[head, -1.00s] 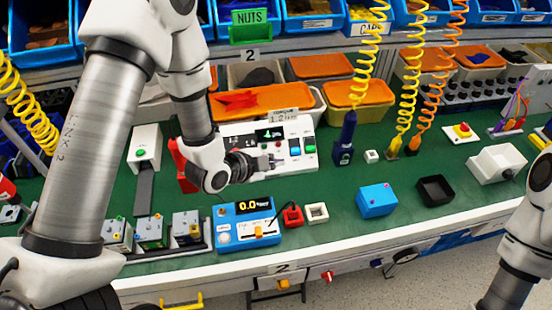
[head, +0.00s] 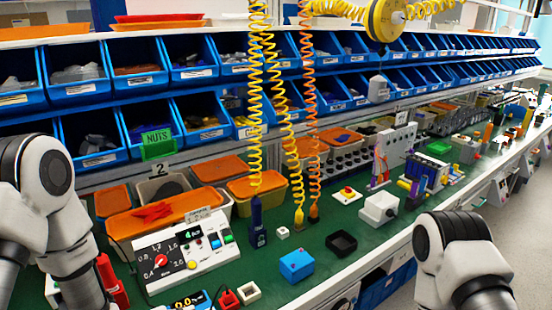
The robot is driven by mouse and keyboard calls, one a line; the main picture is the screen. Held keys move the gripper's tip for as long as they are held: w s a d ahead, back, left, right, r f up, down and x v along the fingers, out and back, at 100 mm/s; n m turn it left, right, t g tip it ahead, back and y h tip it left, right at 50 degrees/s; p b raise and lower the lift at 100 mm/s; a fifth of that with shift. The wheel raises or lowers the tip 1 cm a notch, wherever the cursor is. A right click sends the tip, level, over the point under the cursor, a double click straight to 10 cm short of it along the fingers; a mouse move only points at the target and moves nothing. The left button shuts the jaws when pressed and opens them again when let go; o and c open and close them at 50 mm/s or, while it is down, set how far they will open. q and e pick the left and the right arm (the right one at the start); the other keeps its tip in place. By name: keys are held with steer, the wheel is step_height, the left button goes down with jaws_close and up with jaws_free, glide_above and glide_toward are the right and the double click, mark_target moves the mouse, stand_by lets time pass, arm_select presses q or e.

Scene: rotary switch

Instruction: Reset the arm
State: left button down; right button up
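The white control panel (head: 186,252) stands on the green bench at the lower left of the head view. Its round black dial carries a red knob (head: 162,261) and number marks, with lit buttons and a small display to the right. Nothing touches the panel or the knob. My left arm shows at the left edge, beside the panel and apart from it. My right arm shows at the lower right, in front of the bench. Neither gripper is in the picture, so their fingers cannot be seen.
A red object (head: 112,281) stands between my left arm and the panel. A blue box (head: 296,265), a black tray (head: 341,243) and a white box (head: 379,209) sit to the right. Coiled yellow and orange cords hang over the bench. Blue bins (head: 203,118) line the back.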

arm_select(q)
steer(key=s+f, duration=0.1)
steer(key=f, duration=0.1)
steer(key=s+f+g, duration=0.1)
steer(key=f, duration=0.2)
steer(key=s+f+g, duration=0.1)
steer(key=f, duration=0.1)
steer(key=shift+s+f+y, duration=0.15)
steer(key=shift+f+y, duration=0.1)
steer(key=shift+y, duration=0.05)
steer(key=s+a+f+n+g+y, duration=0.1)
steer(key=s+f+n+g, duration=0.1)
steer(key=s+n, duration=0.3)
steer(key=s+a+f+n+g+y, duration=0.1)
steer(key=s+a+f+n+g, duration=0.1)
steer(key=s+f+n, duration=0.3)
steer(key=s+a+f+n+g+y, duration=0.1)
steer(key=s+a+f+n+g, duration=0.1)
steer(key=s, duration=0.9)
steer(key=f+n+g, duration=0.1)
steer(key=n+g, duration=0.1)
steer(key=n, duration=0.1)
steer(key=shift+f+y, duration=0.3)
steer(key=shift+y, duration=0.1)
